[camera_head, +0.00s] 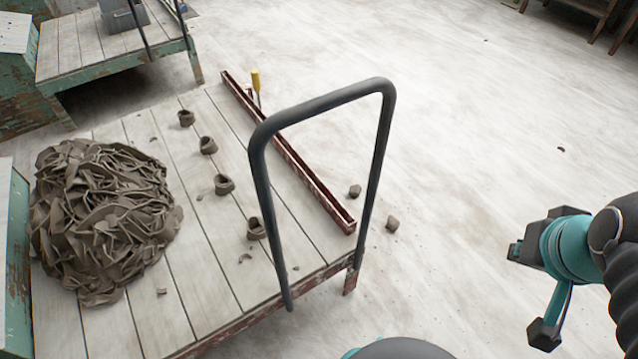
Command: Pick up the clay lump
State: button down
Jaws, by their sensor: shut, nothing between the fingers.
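Two small grey-brown clay lumps lie on the pale floor just right of the cart. One clay lump (390,223) is the nearer, seen to the right of the black handle. The other clay lump (354,191) is a little farther back, seen through the handle's loop. I cannot tell which is meant. My gripper (530,290), teal and dark, is at the right edge of the view, well right of both lumps and apart from them. It is shut and empty; its fingertips are hard to make out.
A plank cart (200,285) carries a large heap of clay trimmings (98,220) and a row of several hollow clay pieces (223,184). Its black handle (320,103) and red edge rail (290,155) stand left of the lumps. Open floor (480,130) lies right.

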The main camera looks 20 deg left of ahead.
aim_at(354, 190)
jog(key=u, duration=0.45)
jog(key=i, duration=0.5)
jog(key=u, duration=0.25)
jog(key=k, duration=0.45)
jog(key=z, duration=1.45)
jog(key=i, duration=0.95)
jog(key=u, duration=0.75)
jog(key=i, duration=0.8)
jog(key=u, duration=0.8)
